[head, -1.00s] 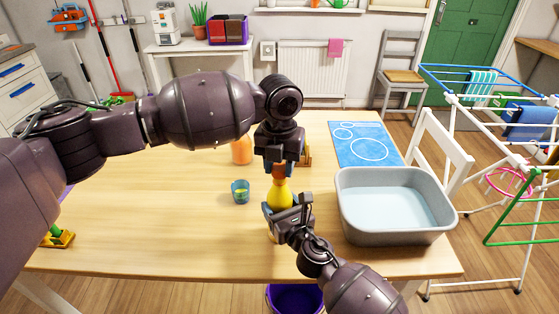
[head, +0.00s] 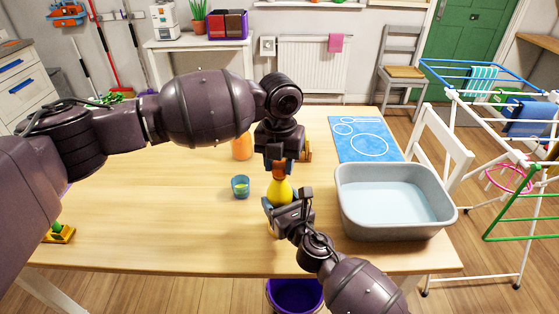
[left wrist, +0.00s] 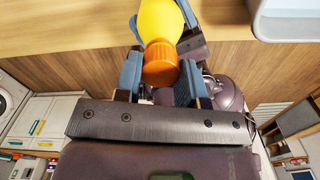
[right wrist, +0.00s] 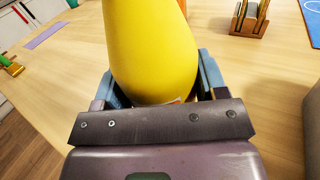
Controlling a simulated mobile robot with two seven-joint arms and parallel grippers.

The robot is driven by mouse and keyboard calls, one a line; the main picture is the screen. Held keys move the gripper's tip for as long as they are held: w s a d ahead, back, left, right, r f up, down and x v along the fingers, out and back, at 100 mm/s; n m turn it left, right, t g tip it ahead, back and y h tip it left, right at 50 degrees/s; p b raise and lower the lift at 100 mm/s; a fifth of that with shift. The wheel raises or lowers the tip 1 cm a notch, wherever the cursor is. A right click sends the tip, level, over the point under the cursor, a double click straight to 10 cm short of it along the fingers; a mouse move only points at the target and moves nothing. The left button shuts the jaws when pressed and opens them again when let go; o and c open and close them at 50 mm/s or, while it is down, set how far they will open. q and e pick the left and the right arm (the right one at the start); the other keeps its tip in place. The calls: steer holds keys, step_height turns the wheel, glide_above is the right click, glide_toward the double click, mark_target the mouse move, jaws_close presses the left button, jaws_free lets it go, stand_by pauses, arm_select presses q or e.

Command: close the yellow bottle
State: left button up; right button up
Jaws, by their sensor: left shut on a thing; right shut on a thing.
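The yellow bottle (head: 281,191) is upright above the near middle of the table, with an orange cap (head: 279,168) at its top. My right gripper (head: 281,205) is shut on the bottle's body from the near side; the bottle fills the right wrist view (right wrist: 150,50). My left gripper (head: 279,157) comes down from above and is shut on the orange cap. In the left wrist view the cap (left wrist: 160,66) sits between the fingers, in line with the bottle's neck (left wrist: 160,22). No gap shows between cap and bottle. The threads are hidden.
A blue glass (head: 240,187) stands left of the bottle, and an orange bottle (head: 241,148) stands behind it. A grey basin of water (head: 343,205) is close on the right. A blue mat (head: 385,138) lies behind the basin. The left of the table (head: 150,215) is mostly clear.

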arm_select(q)
steer(key=shift+f, duration=0.25)
arm_select(e)
jaws_close()
arm_select(q)
steer(key=m, duration=0.6)
steer(key=o, duration=0.9)
steer(key=shift+r, duration=0.1)
steer(key=shift+r, duration=2.15)
